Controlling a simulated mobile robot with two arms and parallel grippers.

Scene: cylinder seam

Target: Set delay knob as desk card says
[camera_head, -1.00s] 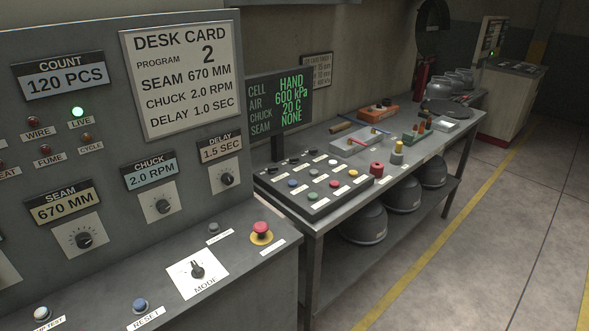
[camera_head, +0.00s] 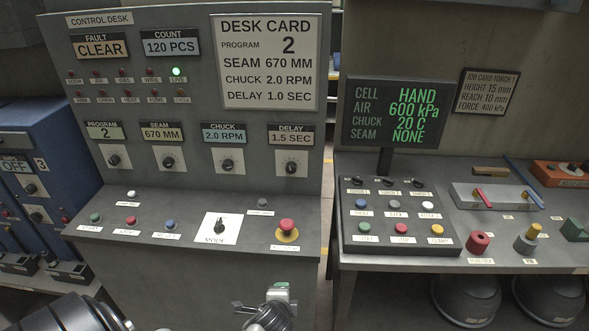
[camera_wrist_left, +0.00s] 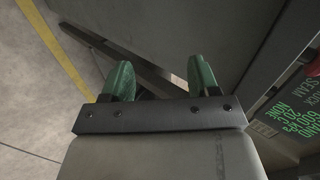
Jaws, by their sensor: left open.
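The desk card (camera_head: 268,62) on the upright panel reads program 2, seam 670 mm, chuck 2.0 rpm, delay 1.0 sec. The delay display (camera_head: 291,135) reads 1.5 SEC. The black delay knob (camera_head: 291,168) sits on a white plate below it, at the right end of the knob row. My left gripper (camera_wrist_left: 160,80) is open and empty, with two green fingertips apart in the left wrist view. A gripper part with a green tip shows at the bottom of the head view, low in front of the desk and well below the knob. My right gripper is not in view.
The chuck knob (camera_head: 227,166) is left of the delay knob; its display reads 2.0 RPM. A red emergency button (camera_head: 287,227) and the mode switch (camera_head: 220,228) stand on the sloping desk below. A button box (camera_head: 402,247) is on the table at right.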

